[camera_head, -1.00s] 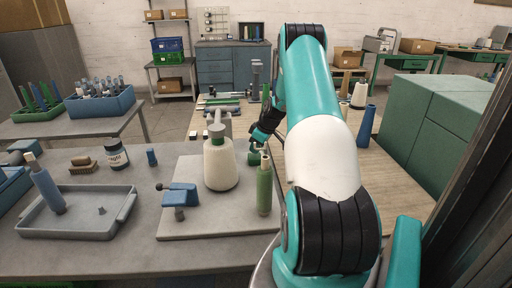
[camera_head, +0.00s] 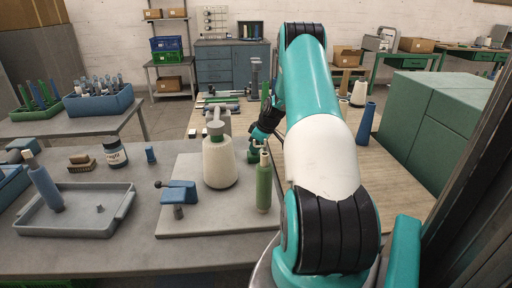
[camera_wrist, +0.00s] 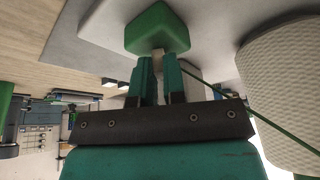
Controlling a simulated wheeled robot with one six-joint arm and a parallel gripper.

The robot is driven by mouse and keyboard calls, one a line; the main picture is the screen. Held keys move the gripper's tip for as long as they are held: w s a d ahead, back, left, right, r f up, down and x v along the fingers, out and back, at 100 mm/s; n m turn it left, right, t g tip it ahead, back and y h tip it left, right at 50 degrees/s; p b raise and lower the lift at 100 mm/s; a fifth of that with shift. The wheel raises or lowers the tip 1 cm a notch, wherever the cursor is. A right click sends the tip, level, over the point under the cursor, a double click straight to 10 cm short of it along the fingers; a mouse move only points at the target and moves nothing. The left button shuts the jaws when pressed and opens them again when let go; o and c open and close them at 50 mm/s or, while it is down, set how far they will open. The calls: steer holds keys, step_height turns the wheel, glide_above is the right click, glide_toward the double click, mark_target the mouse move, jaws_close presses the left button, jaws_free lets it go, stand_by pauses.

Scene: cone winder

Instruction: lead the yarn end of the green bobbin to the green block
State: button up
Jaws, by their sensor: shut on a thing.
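The green bobbin (camera_head: 263,187) stands upright on a grey board, left of my arm. The green block (camera_wrist: 157,27) shows at the top of the wrist view, just past my fingertips; in the head view a small green part (camera_head: 252,156) shows beside my gripper. My gripper (camera_wrist: 160,68) is shut on a green yarn (camera_wrist: 258,116), which runs from the fingers down to the right past a white cone (camera_wrist: 287,80). A small pale piece shows between the fingertips and the block; whether they touch is unclear. My arm hides part of the gripper in the head view.
The white cone (camera_head: 219,163) stands close to the left of the bobbin. A blue clamp-like tool (camera_head: 179,193) lies on the board (camera_head: 215,222).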

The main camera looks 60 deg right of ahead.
steer(key=shift+f, duration=0.1)
stand_by(0.5)
steer(key=o, duration=1.2)
steer(key=shift+r+p, duration=1.95)
steer(key=shift+r, duration=1.6)
